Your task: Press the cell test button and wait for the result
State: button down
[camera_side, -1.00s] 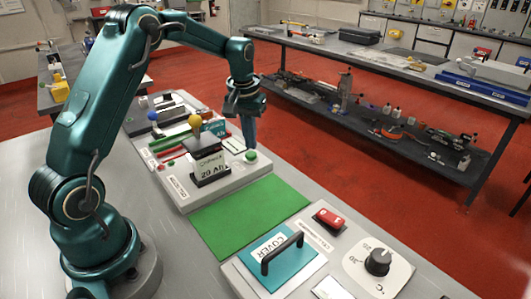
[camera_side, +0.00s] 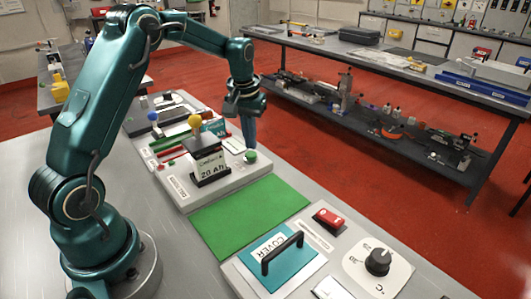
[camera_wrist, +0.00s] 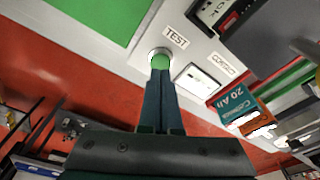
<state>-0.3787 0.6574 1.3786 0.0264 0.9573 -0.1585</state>
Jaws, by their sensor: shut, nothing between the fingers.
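The green round test button (camera_side: 251,157) sits at the right end of the grey tester panel (camera_side: 218,186). In the wrist view the button (camera_wrist: 160,59) stands in a pale ring beside a TEST label (camera_wrist: 176,38). My gripper (camera_side: 250,146) is shut and empty, pointing down, with its fingertips at the button. In the wrist view my gripper's fingertips (camera_wrist: 160,75) overlap the button's near edge. I cannot tell whether they touch it or whether it is pressed. A small white window (camera_wrist: 200,81) lies beside the button; I can read no result on it.
A cell marked 20 Ah (camera_side: 211,168) stands upright on the panel, left of my gripper. A teal 20 Ah cell (camera_wrist: 233,103) lies further along. The green mat (camera_side: 250,213) is bare. A teal cover (camera_side: 282,259) lies in front.

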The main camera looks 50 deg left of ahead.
aim_at(251, 154)
jog(key=shift+f, duration=1.15)
jog(key=shift+r, duration=3.05)
jog(key=s+d+r+m+t, duration=0.3)
jog(key=s+d+r, duration=0.3)
jog(key=d+r, duration=0.4)
jog(key=s+d+f+m, duration=0.1)
jog(key=s+d+f, duration=0.1)
jog(key=s, duration=0.5)
jog(key=s+d+f+m+t, duration=0.1)
jog(key=s+d+f+m, duration=0.1)
jog(key=s, duration=0.5)
jog(key=shift+d+f+h, duration=0.15)
jog(key=shift+d+h, duration=0.1)
jog(key=shift+h, duration=0.15)
